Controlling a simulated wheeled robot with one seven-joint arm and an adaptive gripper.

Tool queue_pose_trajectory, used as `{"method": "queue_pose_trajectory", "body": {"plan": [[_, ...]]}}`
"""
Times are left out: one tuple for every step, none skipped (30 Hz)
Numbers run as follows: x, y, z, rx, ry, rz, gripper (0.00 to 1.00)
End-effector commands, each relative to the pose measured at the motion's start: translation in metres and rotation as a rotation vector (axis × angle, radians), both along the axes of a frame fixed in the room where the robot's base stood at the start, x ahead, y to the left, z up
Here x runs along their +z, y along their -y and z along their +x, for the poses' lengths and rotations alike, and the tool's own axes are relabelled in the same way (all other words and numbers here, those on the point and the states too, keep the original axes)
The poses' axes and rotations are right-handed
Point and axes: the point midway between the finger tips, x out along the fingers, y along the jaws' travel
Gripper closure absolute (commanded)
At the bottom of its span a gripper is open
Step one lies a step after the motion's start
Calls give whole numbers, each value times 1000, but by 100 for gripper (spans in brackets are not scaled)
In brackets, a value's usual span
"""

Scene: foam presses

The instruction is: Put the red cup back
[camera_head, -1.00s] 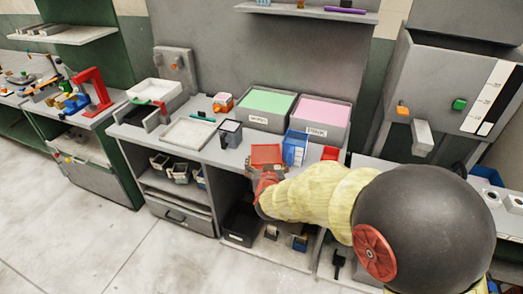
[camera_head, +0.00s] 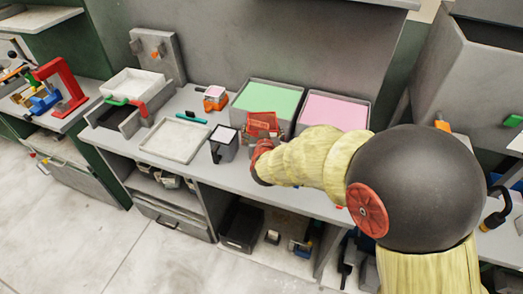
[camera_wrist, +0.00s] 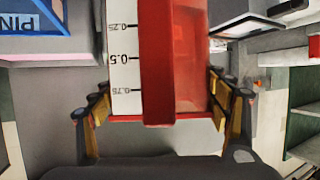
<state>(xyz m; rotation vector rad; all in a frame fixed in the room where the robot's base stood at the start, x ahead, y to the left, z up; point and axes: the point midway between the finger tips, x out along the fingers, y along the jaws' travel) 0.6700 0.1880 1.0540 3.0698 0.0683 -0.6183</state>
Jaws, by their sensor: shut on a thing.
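The red cup (camera_head: 263,126) is in my gripper (camera_head: 262,147), in front of the green-topped bin in the head view. In the wrist view the red cup (camera_wrist: 175,60) fills the middle and carries a white scale strip with marks 0.25, 0.5 and 0.75. The fingers of my gripper (camera_wrist: 160,105) close on it from both sides. My arm hides part of the bench to the right of the cup.
A green-topped bin (camera_head: 245,83) and a pink-topped bin (camera_head: 300,125) stand behind. A dark square container (camera_head: 224,152) is close left of my gripper. A shallow pale tray (camera_head: 150,152) lies farther left. An orange-based block (camera_head: 217,104) sits at the back.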

Motion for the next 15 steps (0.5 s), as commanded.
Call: {"method": "queue_pose_trajectory", "body": {"plan": [[-5,0,0,0,-2,-1,52],[-8,0,0,0,-2,-1,52],[-13,0,0,1,-3,-2,52],[-18,0,-1,1,-4,-3,52],[-23,0,-1,1,-5,-3,52],[-30,0,0,1,-4,-2,52],[-35,0,0,0,-3,-2,52],[-40,0,0,0,-3,-2,52],[-45,0,0,1,-3,-2,52],[-48,0,0,1,-3,-2,52],[-51,0,0,1,-2,-2,52],[-53,0,0,0,-2,-1,52],[-55,0,0,0,-1,-1,52],[-57,0,0,0,-1,-1,52],[-62,0,0,-1,-1,-1,52]]}}
